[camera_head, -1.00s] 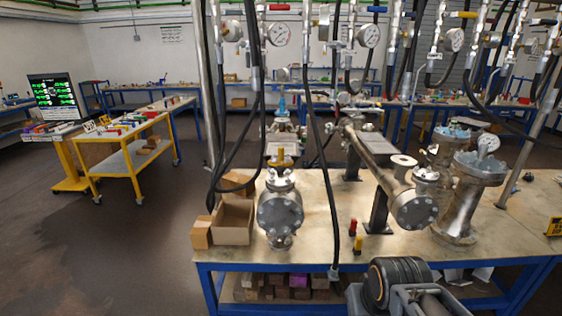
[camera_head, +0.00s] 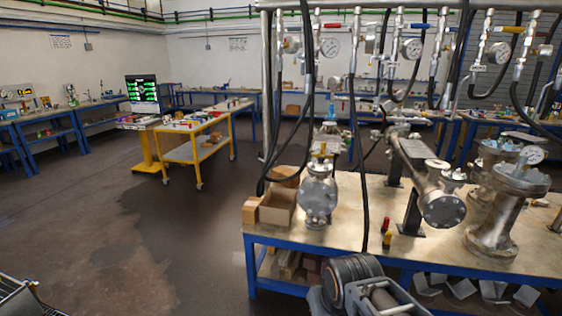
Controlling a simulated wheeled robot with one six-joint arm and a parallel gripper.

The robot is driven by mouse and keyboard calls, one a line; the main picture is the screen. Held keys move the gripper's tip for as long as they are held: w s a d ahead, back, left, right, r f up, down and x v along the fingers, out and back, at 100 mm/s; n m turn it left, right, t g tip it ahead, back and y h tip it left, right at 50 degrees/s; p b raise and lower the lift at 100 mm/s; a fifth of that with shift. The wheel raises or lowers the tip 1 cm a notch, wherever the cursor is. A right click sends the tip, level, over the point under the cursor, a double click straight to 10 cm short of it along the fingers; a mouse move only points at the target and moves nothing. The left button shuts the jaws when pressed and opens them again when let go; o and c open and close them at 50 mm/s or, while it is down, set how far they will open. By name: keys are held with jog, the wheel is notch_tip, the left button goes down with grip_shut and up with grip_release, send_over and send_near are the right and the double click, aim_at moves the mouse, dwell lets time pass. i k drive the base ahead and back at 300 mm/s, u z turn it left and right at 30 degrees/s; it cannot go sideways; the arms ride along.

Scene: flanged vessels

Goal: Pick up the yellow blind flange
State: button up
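I cannot pick out a yellow blind flange for sure in the head view. A small yellow piece (camera_head: 320,163) shows behind the front flanged vessel (camera_head: 318,196), partly hidden by it. A small yellow-topped piece (camera_head: 387,240) stands on the bench front beside a red-topped one (camera_head: 385,225). Neither is clearly a flange. Part of my arm, dark and ribbed with a grey bracket, shows at the bottom centre, in front of the bench. My gripper's fingertips are not in view.
The blue-framed bench (camera_head: 345,246) carries several flanged vessels and an open cardboard box (camera_head: 277,208). Hoses and gauges hang above it. A yellow cart (camera_head: 198,152) stands further back. A dark rack (camera_head: 25,298) is at the bottom left corner. The floor between is clear.

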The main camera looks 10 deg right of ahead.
aim_at(323, 145)
jog(key=u, duration=0.85)
jog(key=i, duration=1.4)
jog(key=z, duration=0.4)
